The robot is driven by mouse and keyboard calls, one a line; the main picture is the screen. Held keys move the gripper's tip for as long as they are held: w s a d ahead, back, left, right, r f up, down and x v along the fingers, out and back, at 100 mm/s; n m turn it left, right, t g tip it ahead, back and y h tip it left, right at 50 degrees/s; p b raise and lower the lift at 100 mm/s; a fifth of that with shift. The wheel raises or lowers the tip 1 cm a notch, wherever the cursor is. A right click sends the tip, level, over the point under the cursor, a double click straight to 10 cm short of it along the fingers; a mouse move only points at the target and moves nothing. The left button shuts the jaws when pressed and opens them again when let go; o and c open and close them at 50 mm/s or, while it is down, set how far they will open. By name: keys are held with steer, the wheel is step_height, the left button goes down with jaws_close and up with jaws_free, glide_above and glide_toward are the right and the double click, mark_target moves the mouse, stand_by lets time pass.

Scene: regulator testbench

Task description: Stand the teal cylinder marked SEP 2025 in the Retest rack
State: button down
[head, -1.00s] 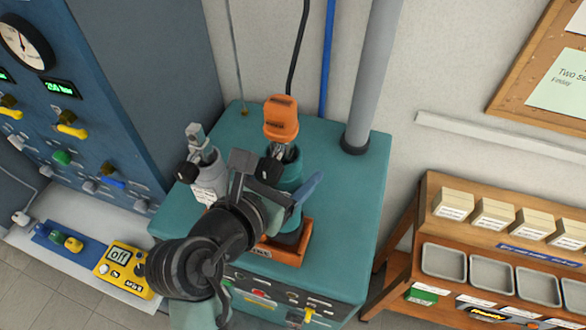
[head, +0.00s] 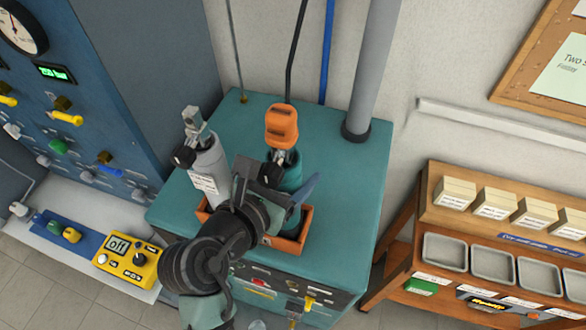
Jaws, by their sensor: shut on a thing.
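The teal cylinder (head: 293,170) stands roughly upright near the front of the teal cabinet top, with a metal valve and an orange fitting (head: 282,125) above it. Its date mark is not readable from here. My gripper (head: 280,188) is shut on its body, one finger showing on its right side. Its lower end is over or inside an orange rack (head: 303,225); whether it touches the bottom is hidden. The rack's name cannot be read. A grey cylinder (head: 208,165) with a white label stands to the left, at the left part of the rack.
The teal cabinet top (head: 345,180) is clear to the right of the rack. A grey pipe (head: 372,70) rises at the back. A blue gauge panel (head: 100,110) and yellow meter (head: 130,262) stand left. A wooden shelf with grey trays (head: 445,252) stands right.

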steer(key=shift+f, duration=0.45)
stand_by(0.7)
jaws_free()
steer(key=shift+f, duration=0.3)
steer(key=b+v, duration=0.2)
steer(key=v, duration=1.1)
steer(key=shift+d+r, duration=0.1)
